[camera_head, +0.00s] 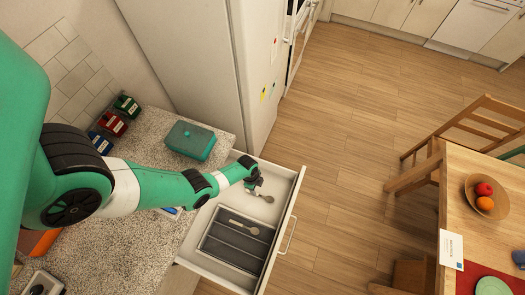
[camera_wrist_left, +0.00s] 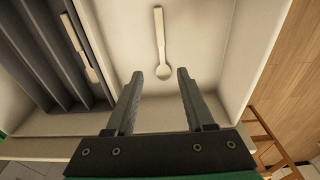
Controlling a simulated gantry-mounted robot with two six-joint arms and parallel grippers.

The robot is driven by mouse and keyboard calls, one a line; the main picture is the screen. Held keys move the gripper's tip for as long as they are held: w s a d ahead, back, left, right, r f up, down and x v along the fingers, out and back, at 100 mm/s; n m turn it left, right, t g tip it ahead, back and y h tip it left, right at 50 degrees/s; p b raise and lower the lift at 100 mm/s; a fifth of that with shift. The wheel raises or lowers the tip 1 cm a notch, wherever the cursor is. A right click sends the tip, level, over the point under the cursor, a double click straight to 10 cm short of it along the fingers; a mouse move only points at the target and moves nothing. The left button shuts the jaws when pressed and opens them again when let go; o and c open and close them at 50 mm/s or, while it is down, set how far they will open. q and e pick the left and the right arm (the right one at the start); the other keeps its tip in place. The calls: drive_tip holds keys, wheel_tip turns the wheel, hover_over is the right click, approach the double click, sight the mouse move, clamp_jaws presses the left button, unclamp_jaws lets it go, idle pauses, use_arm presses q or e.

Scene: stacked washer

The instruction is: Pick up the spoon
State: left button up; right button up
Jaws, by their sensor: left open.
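A light-coloured spoon (camera_wrist_left: 159,38) lies on the bare floor of the open drawer (camera_head: 284,186), its bowl toward my gripper in the left wrist view. It also shows beside my gripper in the head view (camera_head: 267,198). My left gripper (camera_wrist_left: 151,74) is open and empty above the drawer, with the spoon's bowl between and just beyond its fingertips in the picture. The gripper (camera_head: 255,184) is small in the head view. A second spoon (camera_head: 244,226) lies in the dark cutlery tray; it shows at upper left in the wrist view (camera_wrist_left: 77,42). My right gripper is out of view.
The dark compartmented tray (camera_head: 227,251) fills the near part of the drawer. A teal box (camera_head: 190,140) stands on the speckled counter (camera_head: 125,240). A tall white fridge (camera_head: 205,55) stands behind the drawer. Wooden floor (camera_head: 340,130) lies open to the right.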

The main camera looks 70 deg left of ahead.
sight(260, 195)
use_arm(q)
drive_tip(key=f+b, duration=0.6)
drive_tip(key=f, duration=0.1)
drive_tip(key=w+f+b, duration=0.1)
drive_tip(key=f+b, duration=0.3)
drive_tip(key=shift+d, duration=0.25)
drive_tip(key=shift+f+b, duration=0.2)
drive_tip(key=shift+b, duration=0.1)
clamp_jaws()
